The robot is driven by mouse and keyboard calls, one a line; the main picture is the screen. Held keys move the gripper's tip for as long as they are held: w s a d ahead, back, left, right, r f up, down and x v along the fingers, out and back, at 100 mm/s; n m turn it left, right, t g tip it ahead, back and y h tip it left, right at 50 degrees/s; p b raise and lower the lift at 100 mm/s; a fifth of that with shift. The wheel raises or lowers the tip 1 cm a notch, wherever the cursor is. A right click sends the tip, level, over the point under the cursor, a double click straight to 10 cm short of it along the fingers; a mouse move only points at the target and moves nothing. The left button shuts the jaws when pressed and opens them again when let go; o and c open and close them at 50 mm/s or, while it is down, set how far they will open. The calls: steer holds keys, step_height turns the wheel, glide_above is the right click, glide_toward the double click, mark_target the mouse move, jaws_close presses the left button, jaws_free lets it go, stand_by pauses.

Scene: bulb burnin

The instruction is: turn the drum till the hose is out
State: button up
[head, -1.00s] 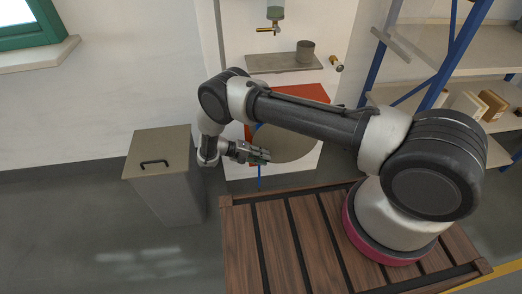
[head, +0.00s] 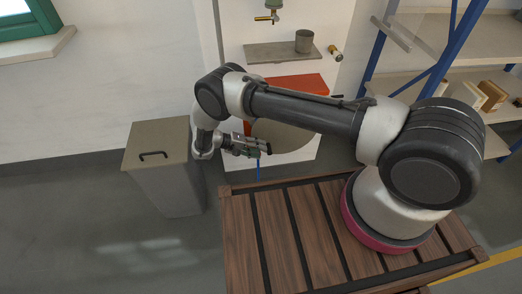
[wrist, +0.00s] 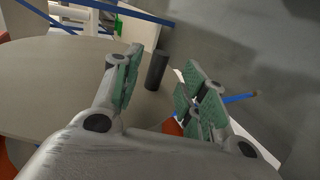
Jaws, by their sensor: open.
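The drum shows as a large beige round face (head: 285,136) on the wall below an orange-red panel, partly hidden by my arm. It fills the left of the wrist view (wrist: 60,85). A dark upright cylinder (wrist: 156,70), seemingly a handle, stands at the drum's edge. My gripper (head: 266,147) is at the drum's left side in the head view. In the wrist view my gripper (wrist: 160,88) is open, and the dark cylinder shows beyond the gap between its green-padded fingers; contact cannot be told. The blue hose (head: 258,170) hangs below the gripper, and a blue length (wrist: 238,98) shows behind the right finger.
A grey lidded bin (head: 157,155) stands left of my gripper. Above the drum are a ledge (head: 270,54) with a grey cup (head: 303,41) and a brass tap (head: 267,18). Blue-framed shelving (head: 440,65) is at the right. Floor in front of the bin is clear.

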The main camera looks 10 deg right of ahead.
steer(key=v, duration=1)
